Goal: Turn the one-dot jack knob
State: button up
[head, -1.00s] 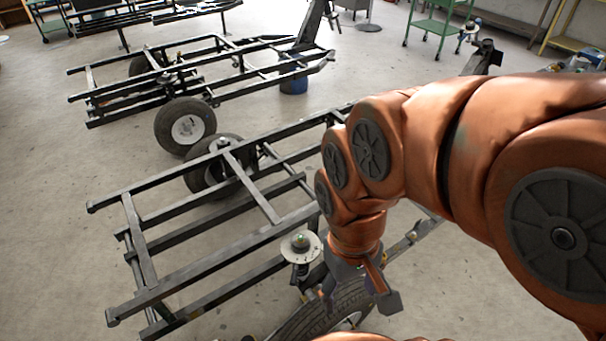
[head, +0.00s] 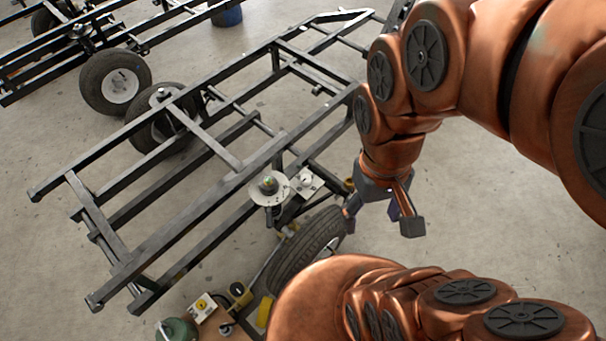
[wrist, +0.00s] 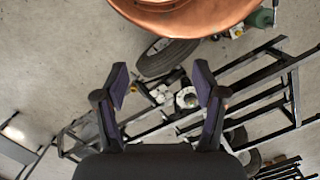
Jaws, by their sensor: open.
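My gripper (head: 381,218) is open and empty, hanging in the air right of the frame's near wheel. Its two fingers also show spread apart in the wrist view (wrist: 160,85). A pale box with a knob (head: 203,307) and a black round knob on a yellow part (head: 240,293) stand at the bottom left. The dots are too small to read, so I cannot tell which knob has one dot. My gripper touches none of them.
The black trailer frame (head: 150,254) fills the middle left. A tyre (head: 308,246) stands below the spring, close to my gripper. A green rounded object (head: 177,330) is at the bottom edge. Bare concrete floor (head: 465,275) lies to the right.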

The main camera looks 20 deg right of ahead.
aim_at(237, 289)
jog(key=u, duration=0.85)
jog(key=k, duration=1.1)
jog(key=u, duration=0.8)
jog(key=i, duration=0.95)
jog(key=u, duration=0.75)
